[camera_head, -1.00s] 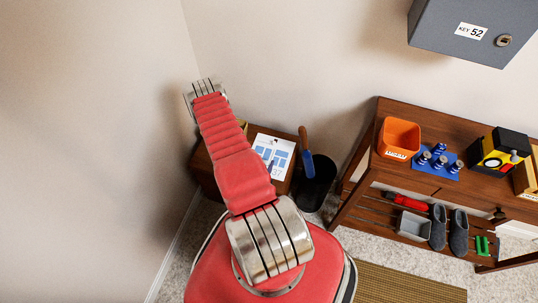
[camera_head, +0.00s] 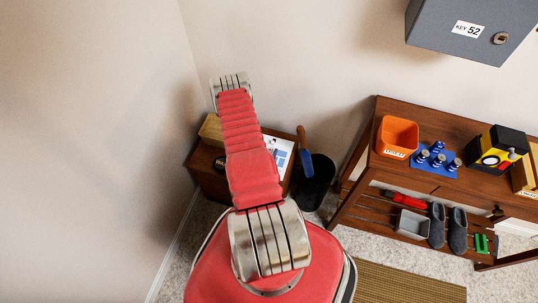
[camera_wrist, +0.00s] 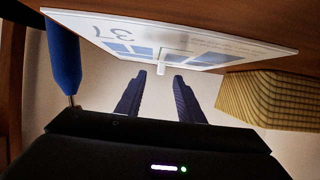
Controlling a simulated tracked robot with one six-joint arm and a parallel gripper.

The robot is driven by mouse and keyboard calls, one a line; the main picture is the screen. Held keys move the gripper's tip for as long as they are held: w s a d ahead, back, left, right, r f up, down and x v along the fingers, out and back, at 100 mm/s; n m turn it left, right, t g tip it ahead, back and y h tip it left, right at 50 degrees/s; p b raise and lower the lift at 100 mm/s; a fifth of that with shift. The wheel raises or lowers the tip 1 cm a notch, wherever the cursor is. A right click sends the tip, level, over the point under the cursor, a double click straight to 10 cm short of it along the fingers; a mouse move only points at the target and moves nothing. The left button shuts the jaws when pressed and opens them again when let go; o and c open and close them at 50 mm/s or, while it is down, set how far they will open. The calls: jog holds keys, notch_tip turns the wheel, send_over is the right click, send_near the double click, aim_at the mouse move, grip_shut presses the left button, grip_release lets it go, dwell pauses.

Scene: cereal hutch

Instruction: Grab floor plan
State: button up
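The floor plan is a white sheet or board with blue shapes and the number 37. In the head view the floor plan (camera_head: 281,152) lies on a small brown cabinet (camera_head: 215,180) in the corner, partly hidden behind my arm. In the wrist view the floor plan (camera_wrist: 190,42) appears upside down at the top, with a small pale tab at its near edge. My gripper (camera_wrist: 160,76) is open, its two dark fingers apart and pointing toward that edge. The tab appears between the fingertips; I see no contact. The gripper itself is hidden in the head view.
A tan ridged block (camera_wrist: 270,98) is close right of the fingers, and a blue handle (camera_wrist: 63,55) with a metal shaft is at left. A black bin (camera_head: 314,185) stands beside the cabinet. A wooden bench (camera_head: 352,195) with several items is at right.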

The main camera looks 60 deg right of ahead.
aim_at(272, 143)
jog(key=shift+d, duration=0.1)
jog(key=shift+x, duration=2.6)
jog(key=shift+w+r, duration=0.15)
jog(key=shift+w, duration=0.05)
grip_shut()
